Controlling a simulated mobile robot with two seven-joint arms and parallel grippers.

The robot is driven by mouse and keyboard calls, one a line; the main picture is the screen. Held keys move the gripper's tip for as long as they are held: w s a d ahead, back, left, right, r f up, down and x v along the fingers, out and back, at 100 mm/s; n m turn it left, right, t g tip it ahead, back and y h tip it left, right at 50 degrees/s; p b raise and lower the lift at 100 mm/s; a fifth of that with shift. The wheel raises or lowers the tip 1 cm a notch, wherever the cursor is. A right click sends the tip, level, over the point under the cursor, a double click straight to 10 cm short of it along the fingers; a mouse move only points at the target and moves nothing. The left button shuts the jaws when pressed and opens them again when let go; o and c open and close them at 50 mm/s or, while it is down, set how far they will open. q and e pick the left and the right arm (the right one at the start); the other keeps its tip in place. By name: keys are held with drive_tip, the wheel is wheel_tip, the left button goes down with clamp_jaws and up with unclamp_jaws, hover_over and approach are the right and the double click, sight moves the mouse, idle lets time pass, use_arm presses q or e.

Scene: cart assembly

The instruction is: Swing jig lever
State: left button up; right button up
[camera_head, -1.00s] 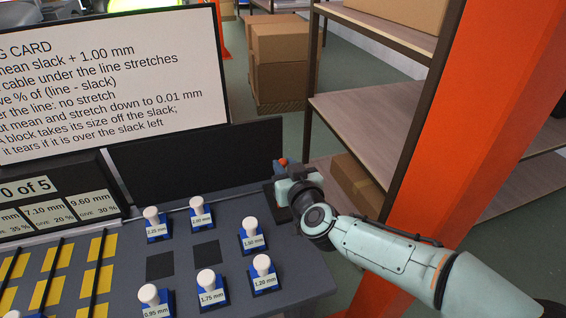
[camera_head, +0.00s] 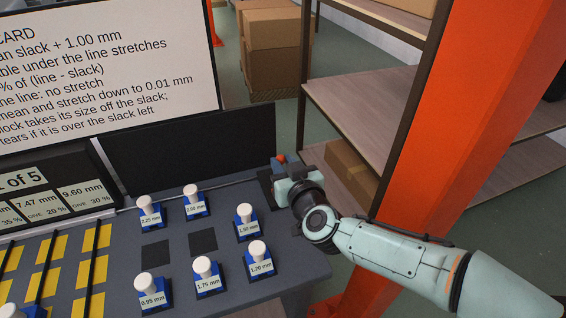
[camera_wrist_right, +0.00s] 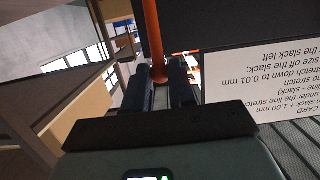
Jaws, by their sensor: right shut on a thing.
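The jig lever (camera_wrist_right: 152,30) shows in the right wrist view as an orange rod running up from between the fingers of my right gripper (camera_wrist_right: 161,90). In the head view, a small orange-red tip (camera_head: 281,158) shows at the right end of the jig, right at my right gripper (camera_head: 280,174). The gripper is shut on the lever; its fingers hide most of the gripped part. The jig board (camera_head: 222,290) is grey with yellow pads and dark cables at left. A display (camera_head: 22,182) reads "1 of 5". My left gripper is not in view.
Several blue blocks with white knobs (camera_head: 246,220) and size labels stand on the board, beside two dark empty squares (camera_head: 203,240). A text card (camera_head: 100,70) stands behind. An orange post (camera_head: 460,110) and shelves (camera_head: 360,100) stand close to the right arm.

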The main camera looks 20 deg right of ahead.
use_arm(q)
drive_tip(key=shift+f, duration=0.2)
use_arm(e)
drive_tip(key=shift+s+f, duration=0.2)
drive_tip(key=shift+s, duration=0.3)
drive_tip(key=shift+s+f, duration=0.2)
drive_tip(key=shift+s, duration=0.3)
drive_tip(key=o, duration=0.9)
use_arm(q)
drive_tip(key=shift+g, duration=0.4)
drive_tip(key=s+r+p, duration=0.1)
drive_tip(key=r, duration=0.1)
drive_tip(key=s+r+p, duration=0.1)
drive_tip(key=p, duration=0.1)
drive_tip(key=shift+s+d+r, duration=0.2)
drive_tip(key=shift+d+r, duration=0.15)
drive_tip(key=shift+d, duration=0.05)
use_arm(e)
drive_tip(key=s, duration=0.4)
drive_tip(key=s+r, duration=0.1)
drive_tip(key=s, duration=0.3)
drive_tip(key=s+r, duration=0.1)
drive_tip(key=s, duration=0.4)
drive_tip(key=shift+s+d+r, duration=0.1)
drive_tip(key=shift+d+r, duration=0.15)
